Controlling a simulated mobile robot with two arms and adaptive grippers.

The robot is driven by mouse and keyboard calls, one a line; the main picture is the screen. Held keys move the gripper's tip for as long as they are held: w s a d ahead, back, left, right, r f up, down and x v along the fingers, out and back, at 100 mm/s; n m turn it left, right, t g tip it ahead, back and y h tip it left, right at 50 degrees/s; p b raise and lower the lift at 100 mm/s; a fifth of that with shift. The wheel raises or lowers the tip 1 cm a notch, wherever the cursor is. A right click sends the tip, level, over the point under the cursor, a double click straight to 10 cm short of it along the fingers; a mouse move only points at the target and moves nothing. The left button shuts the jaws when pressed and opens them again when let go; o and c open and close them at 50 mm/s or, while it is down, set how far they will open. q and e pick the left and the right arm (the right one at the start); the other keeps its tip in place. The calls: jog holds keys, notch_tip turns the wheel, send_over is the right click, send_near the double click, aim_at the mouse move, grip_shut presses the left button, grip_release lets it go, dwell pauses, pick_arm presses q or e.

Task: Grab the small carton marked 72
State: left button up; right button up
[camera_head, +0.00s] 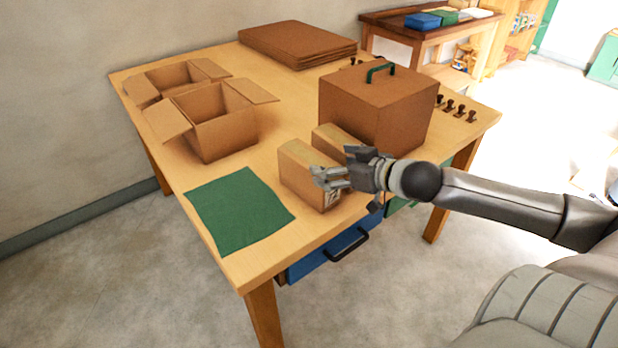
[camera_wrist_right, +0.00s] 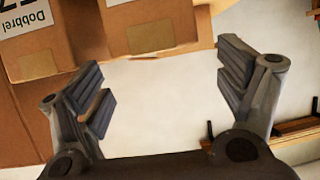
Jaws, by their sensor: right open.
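Two small closed brown cartons stand side by side near the table's front edge. The nearer one (camera_head: 298,172) has a printed white label on its front face, partly behind my right gripper (camera_head: 328,177). The other carton (camera_head: 335,140) stands just behind it, against the large box. In the wrist view a carton (camera_wrist_right: 60,55) with a label reading "Dobbrel" upside down sits upper left; its number is cut off and unreadable. The right gripper (camera_wrist_right: 163,88) is open, nothing between its fingers, in front of the cartons. My left gripper is out of view.
A large box (camera_head: 375,108) with a green handle stands behind the cartons. Two open boxes (camera_head: 215,125) and a green cloth (camera_head: 238,208) lie to the left. Flat cardboard (camera_head: 298,42) is stacked at the back. Dark stamps (camera_head: 460,110) stand at the right edge. A blue drawer (camera_head: 325,255) is below.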

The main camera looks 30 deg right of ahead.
aim_at(312, 159)
jog(key=shift+b+x, duration=0.35)
jog(key=shift+x, duration=0.5)
jog(key=shift+w, duration=0.1)
jog(key=shift+w+a+f, duration=0.1)
jog(key=shift+w+a, duration=0.05)
jog(key=shift+w, duration=0.65)
jog(key=shift+w+a+f, duration=0.1)
jog(key=shift+w, duration=0.65)
jog(key=shift+x, duration=0.95)
jog(key=shift+f, duration=0.15)
jog(key=shift+s, duration=0.1)
jog(key=c, duration=1.7)
